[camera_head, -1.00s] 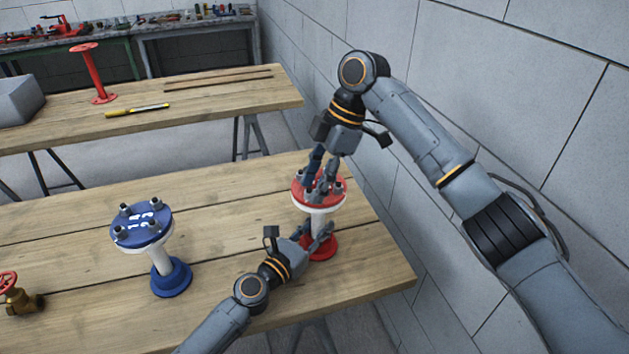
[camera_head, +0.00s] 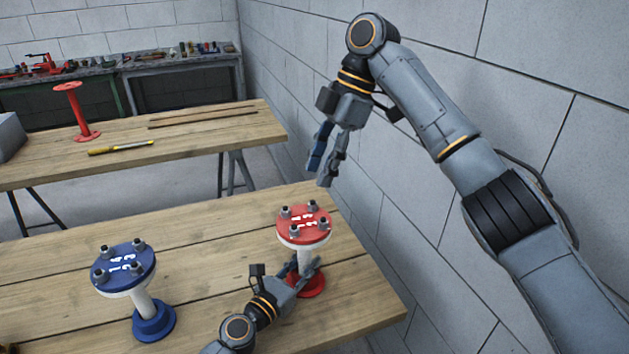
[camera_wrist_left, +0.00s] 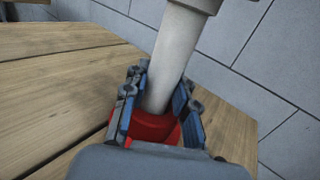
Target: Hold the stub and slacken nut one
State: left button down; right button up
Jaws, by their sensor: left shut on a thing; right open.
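The red-topped stub (camera_head: 303,225) stands upright near the right end of the front table. Its red flange carries several nuts on bolts and white number marks. My left gripper (camera_head: 306,274) is shut on the stub's pale post, just above the red base; the post (camera_wrist_left: 175,60) also shows between the fingers (camera_wrist_left: 158,105) in the left wrist view. My right gripper (camera_head: 322,165) is open and empty, above and slightly right of the red flange, clear of the nuts. Which nut is number one is too small to tell for certain.
A similar blue-topped stub (camera_head: 124,264) stands to the left on the front table (camera_head: 190,252). The back table (camera_head: 215,140) holds a red spool (camera_head: 80,115), a yellow-handled tool (camera_head: 120,147) and flat bars. A block wall (camera_head: 420,250) runs close along the right.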

pick_arm(q)
jog(key=c, duration=1)
grip_release()
jog(key=shift+s, duration=0.1)
